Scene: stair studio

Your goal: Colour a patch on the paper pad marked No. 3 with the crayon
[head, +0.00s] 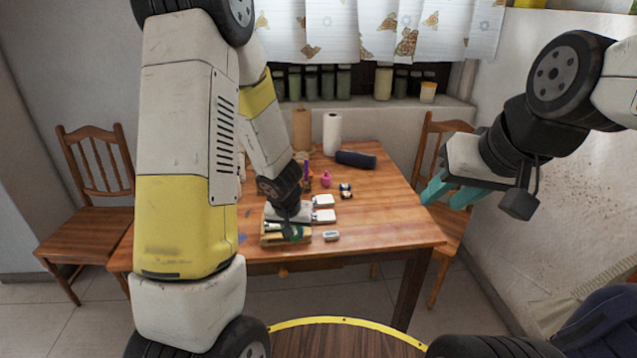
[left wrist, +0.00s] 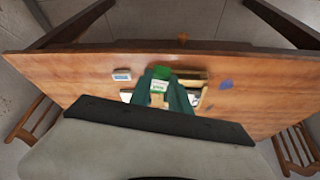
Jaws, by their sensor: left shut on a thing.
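My left gripper (head: 292,232) is low over a wooden tray (head: 270,240) near the table's front edge. In the left wrist view its dark green fingers are shut on a green and white thing (left wrist: 160,80), which looks like the crayon. Two white pads (head: 323,201) (head: 324,216) lie just right of and behind the gripper. No number is readable on them, so I cannot tell which is No. 3. The gripper hides part of the tray. My right gripper (head: 445,197) has teal fingers spread apart and empty, in the air beyond the table's right side.
A small white and blue block (head: 331,235) lies right of the tray; it also shows in the left wrist view (left wrist: 121,75). A pink thing (head: 326,179), small jars (head: 345,190), a dark roll (head: 355,159) and a paper roll (head: 332,134) stand farther back. The table's right part is clear.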

